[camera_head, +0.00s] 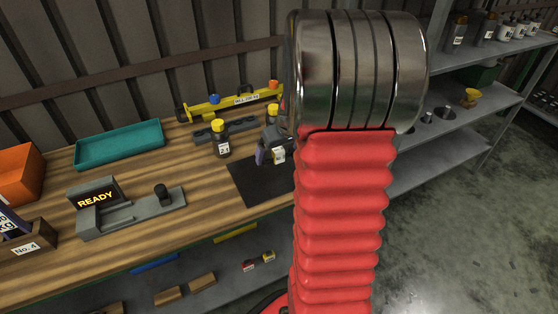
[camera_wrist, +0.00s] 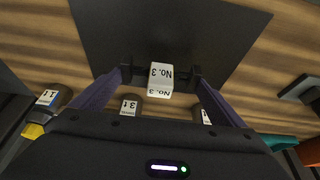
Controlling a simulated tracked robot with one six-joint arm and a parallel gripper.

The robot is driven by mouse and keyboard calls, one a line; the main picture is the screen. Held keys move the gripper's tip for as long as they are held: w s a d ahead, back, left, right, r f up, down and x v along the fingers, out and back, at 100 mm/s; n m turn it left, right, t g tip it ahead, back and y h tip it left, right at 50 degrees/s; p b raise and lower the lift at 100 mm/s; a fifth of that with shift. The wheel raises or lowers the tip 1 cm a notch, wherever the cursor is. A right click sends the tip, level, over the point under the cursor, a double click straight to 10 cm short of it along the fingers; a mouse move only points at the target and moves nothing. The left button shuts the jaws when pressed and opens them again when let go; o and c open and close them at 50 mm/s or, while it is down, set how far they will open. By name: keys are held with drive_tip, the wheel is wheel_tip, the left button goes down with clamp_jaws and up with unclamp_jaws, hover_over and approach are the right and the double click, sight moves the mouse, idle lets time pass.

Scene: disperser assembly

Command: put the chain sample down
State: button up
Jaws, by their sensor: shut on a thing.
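The chain sample (camera_wrist: 160,75) is a small piece with a white "No. 3" label, seen in the wrist view between the purple fingers of my gripper (camera_wrist: 160,78). My gripper is shut on it. A black mat (camera_wrist: 165,30) lies beyond and below the sample; whether the sample touches it I cannot tell. In the head view, my gripper (camera_head: 268,156) is over the black mat (camera_head: 262,187) on the wooden bench, with the white label (camera_head: 279,155) showing. My red arm covers the mat's right side.
A yellow-capped bottle (camera_head: 221,140) stands left of my gripper, before a grey rack (camera_head: 212,132) and yellow beam (camera_head: 215,104). A device reading "READY" (camera_head: 96,200), a teal tray (camera_head: 120,146) and an orange bin (camera_head: 18,172) are further left. Metal shelves (camera_head: 435,140) stand right.

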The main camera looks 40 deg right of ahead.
sight(280, 158)
drive_tip(key=shift+f, duration=1.8)
drive_tip(key=shift+f, duration=0.15)
drive_tip(key=o, duration=1)
drive_tip(key=v, duration=1.2)
drive_tip(key=shift+s, duration=0.1)
drive_tip(key=shift+a, duration=0.1)
